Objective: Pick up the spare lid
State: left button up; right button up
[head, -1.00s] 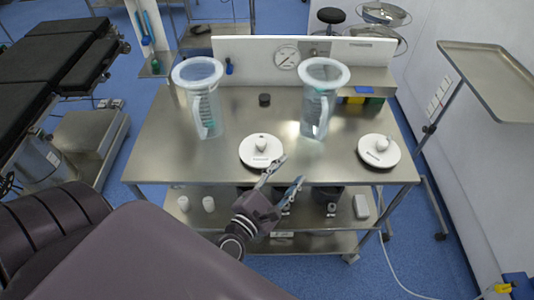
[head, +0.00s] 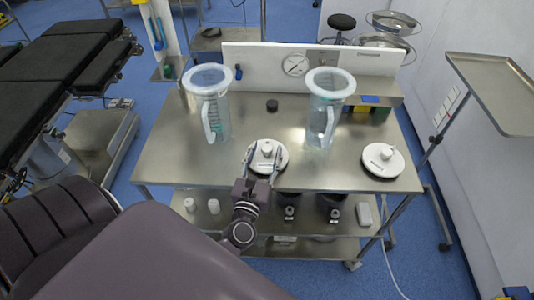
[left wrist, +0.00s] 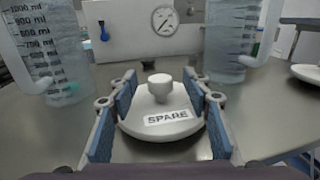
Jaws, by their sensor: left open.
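The spare lid (head: 267,158) is a round white disc with a knob on top, lying flat near the front edge of the steel table. In the left wrist view the lid (left wrist: 160,125) carries a label reading SPARE. My left gripper (head: 262,160) is open, with its fingers on either side of the lid. In the left wrist view the left gripper (left wrist: 160,112) shows blue pads left and right of the knob; whether they touch the lid I cannot tell. My right gripper is not in view.
Two clear jugs with white lids stand behind, the left jug (head: 214,115) and the right jug (head: 321,115). A second white lid (head: 383,160) lies at the right of the table (head: 175,165). A small black cap (head: 272,105) lies between the jugs. A gauge (head: 295,66) is on the back panel.

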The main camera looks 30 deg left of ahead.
pick_arm(q)
jog(key=shift+x, duration=1.1)
grip_shut()
jog(key=shift+r, duration=0.1)
